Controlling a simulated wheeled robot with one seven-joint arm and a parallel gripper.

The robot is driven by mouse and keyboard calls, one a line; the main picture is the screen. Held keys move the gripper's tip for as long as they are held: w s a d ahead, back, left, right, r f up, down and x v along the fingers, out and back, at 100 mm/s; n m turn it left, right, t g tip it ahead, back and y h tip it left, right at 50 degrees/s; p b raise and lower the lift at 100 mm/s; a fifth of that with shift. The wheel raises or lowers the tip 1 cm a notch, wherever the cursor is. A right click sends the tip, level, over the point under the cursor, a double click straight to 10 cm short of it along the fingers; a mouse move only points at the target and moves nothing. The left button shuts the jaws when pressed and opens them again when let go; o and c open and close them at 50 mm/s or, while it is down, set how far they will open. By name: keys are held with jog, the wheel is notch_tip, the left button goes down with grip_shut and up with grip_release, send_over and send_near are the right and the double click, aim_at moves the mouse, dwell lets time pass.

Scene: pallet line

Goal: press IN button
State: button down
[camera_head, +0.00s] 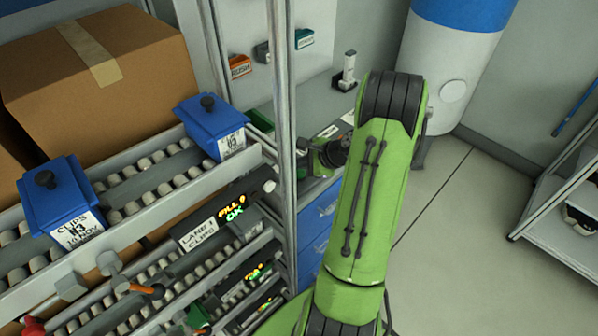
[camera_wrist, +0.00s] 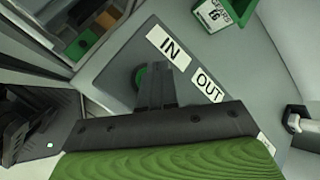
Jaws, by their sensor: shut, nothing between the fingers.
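In the wrist view a white IN label (camera_wrist: 170,47) and a white OUT label (camera_wrist: 208,86) sit on a grey panel. A round green button (camera_wrist: 139,77) shows beside the IN label, partly hidden behind my fingers. My gripper (camera_wrist: 163,72) is shut and empty, its fingertips over the button's right side and just below the IN label. I cannot tell whether they touch the button. In the head view my gripper (camera_head: 325,155) is low behind the post, partly hidden by my arm; the button is not clear there.
A green bin (camera_wrist: 222,14) stands near the panel's top edge. In the head view a metal post (camera_head: 281,120) and roller racks with blue boxes (camera_head: 211,125) are left of my arm. Blue drawers (camera_head: 318,222) are below the counter. Open floor lies to the right.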

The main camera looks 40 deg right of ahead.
aim_at(302, 174)
jog(key=shift+f, duration=0.1)
jog(key=shift+f, duration=0.35)
jog(key=shift+f+b, duration=0.45)
jog(key=shift+b, duration=0.1)
dwell(0.3)
jog(key=shift+r, duration=0.1)
jog(key=shift+r+p, duration=0.8)
jog(key=shift+r, duration=0.05)
notch_tip(302, 174, up, 5)
jog(key=p, duration=0.4)
jog(key=shift+r+p, duration=0.1)
jog(key=shift+p, duration=0.2)
